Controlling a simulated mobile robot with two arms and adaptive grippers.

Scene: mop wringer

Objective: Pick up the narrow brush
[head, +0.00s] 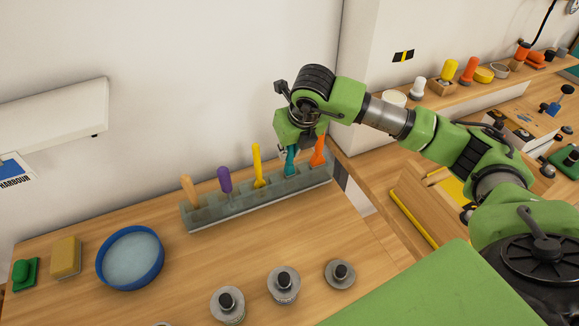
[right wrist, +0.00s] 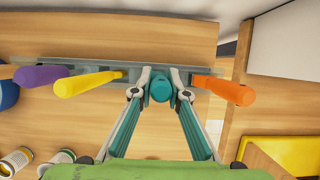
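A teal-handled tool (head: 291,162) stands in a grey-green slotted rack (head: 218,216) against the wall. Which tool is the narrow brush I cannot tell; the working ends are mostly hidden in the rack. My right gripper (head: 290,145) is over the teal tool. In the right wrist view the teal handle (right wrist: 160,88) sits between the fingertips (right wrist: 160,80), which close in against both its sides. In the rack also stand an orange tool (head: 318,150), a yellow one (head: 257,165), a purple one (head: 224,180) and a tan one (head: 189,190). My left gripper is not in view.
A blue round dish (head: 130,258), a yellow sponge-like block (head: 66,258) and a green object (head: 25,272) are at the left. Several metal containers with black knobs (head: 283,285) stand in front. A white shelf (head: 55,120) juts from the wall.

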